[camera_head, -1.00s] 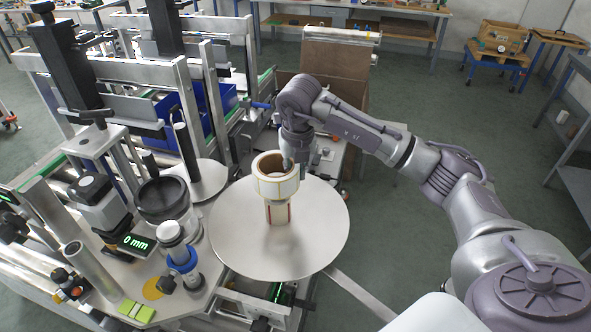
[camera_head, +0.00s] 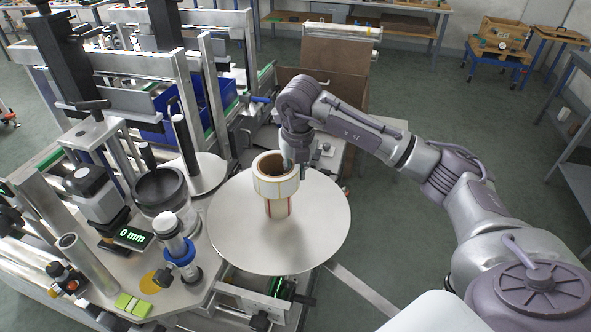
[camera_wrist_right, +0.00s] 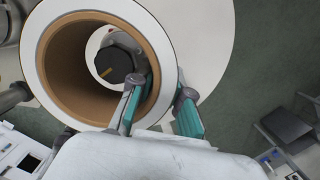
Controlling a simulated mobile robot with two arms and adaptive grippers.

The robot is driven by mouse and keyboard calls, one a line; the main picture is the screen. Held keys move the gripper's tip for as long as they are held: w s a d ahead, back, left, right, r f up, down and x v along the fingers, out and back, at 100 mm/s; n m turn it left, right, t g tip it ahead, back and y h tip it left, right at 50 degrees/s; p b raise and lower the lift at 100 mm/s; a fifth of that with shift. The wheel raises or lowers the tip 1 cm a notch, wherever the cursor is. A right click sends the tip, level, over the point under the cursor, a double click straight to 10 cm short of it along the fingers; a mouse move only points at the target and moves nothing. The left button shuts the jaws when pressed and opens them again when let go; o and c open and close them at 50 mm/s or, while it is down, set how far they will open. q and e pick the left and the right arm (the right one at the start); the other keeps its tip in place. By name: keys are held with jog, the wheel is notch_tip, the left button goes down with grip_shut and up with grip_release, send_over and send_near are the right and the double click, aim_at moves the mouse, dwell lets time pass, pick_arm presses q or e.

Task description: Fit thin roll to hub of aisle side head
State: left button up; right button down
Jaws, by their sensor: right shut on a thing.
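The thin roll (camera_head: 276,187) is a white ring with a brown core, held level above a round metal disc (camera_head: 240,240). Below the roll, a pale post with thin red lines (camera_head: 278,208) shows on the disc, apparently the hub. My right gripper (camera_head: 290,163) is shut on the roll's wall at its far right side. In the right wrist view, one finger of the gripper (camera_wrist_right: 158,112) is inside the core and one is outside. Through the core (camera_wrist_right: 62,75) a dark hub end (camera_wrist_right: 115,66) shows, off-centre toward the right. Whether roll and hub touch is hidden. My left gripper is out of view.
Left of the disc stand a dark round part (camera_head: 160,188), a clamp with a blue ring (camera_head: 180,250) and a "0 mm" display (camera_head: 133,236). A second, smaller disc (camera_head: 208,172) with a dark post lies behind. A brown box (camera_head: 335,70) stands at the back. Right of the disc is open floor.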

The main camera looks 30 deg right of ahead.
jog(key=shift+f+b, duration=1)
jog(key=shift+f, duration=0.3)
jog(key=c, duration=1.1)
grip_release()
jog(key=shift+s, duration=0.1)
jog(key=shift+c, duration=0.2)
jog(key=shift+o, duration=0.6)
jog(key=shift+s+d, duration=0.1)
jog(key=shift+d, duration=0.05)
jog(key=shift+a, duration=0.2)
jog(key=r, duration=0.3)
jog(key=s+r, duration=0.1)
jog(key=r, duration=0.7)
jog(key=shift+s+a+r, duration=0.1)
jog(key=shift+s, duration=0.1)
jog(key=shift+s+r, duration=0.15)
jog(key=shift+r, duration=0.3)
